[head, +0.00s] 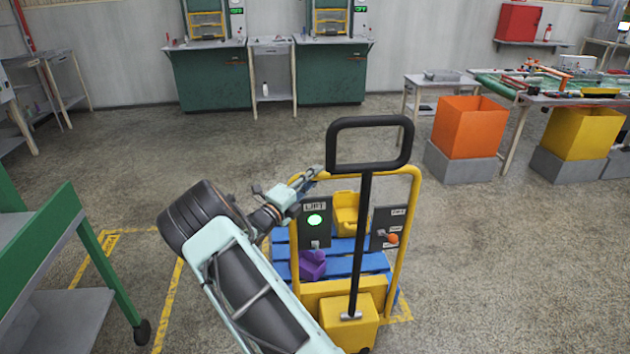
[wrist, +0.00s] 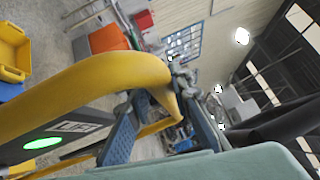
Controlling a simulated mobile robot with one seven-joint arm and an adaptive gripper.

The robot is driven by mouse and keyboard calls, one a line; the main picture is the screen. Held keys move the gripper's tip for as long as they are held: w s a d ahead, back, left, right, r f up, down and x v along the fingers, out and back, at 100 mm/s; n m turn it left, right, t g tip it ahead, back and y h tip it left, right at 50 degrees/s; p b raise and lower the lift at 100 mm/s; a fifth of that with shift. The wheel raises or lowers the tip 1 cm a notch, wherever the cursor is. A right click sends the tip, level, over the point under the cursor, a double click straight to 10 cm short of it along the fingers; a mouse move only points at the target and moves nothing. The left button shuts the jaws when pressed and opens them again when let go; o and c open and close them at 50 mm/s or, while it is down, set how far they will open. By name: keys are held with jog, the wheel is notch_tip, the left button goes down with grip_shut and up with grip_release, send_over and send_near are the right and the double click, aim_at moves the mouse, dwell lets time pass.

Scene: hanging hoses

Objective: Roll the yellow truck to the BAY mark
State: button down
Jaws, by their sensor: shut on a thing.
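The yellow truck (head: 337,305) stands before me with a black loop handle (head: 370,145) upright on its near side. Its yellow tube frame rises around a blue pallet (head: 345,258) carrying a yellow bin and a purple piece. My gripper (head: 314,178) reaches the frame's upper left corner. In the wrist view the fingers (wrist: 158,128) are shut on the yellow frame bar (wrist: 85,92). The LIFT panel (head: 315,221) has a lit green lamp. Yellow floor lines (head: 170,300) show left of the truck and by its right front corner; no BAY lettering is legible.
A green table on wheels (head: 80,245) stands close on the left. Orange (head: 467,128) and yellow (head: 582,133) boxes on grey plinths stand at the right, beside a hose-covered table. Green cabinets (head: 210,78) line the back wall. The floor between is clear.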

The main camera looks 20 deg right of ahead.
jog(key=c, duration=2.2)
grip_release()
jog(key=shift+s+f, duration=0.15)
jog(key=shift+s, duration=0.15)
jog(key=o, duration=0.5)
jog(key=shift+s+a, duration=0.2)
jog(key=shift+c, duration=0.2)
jog(key=v, duration=1.2)
jog(key=shift+w, duration=0.1)
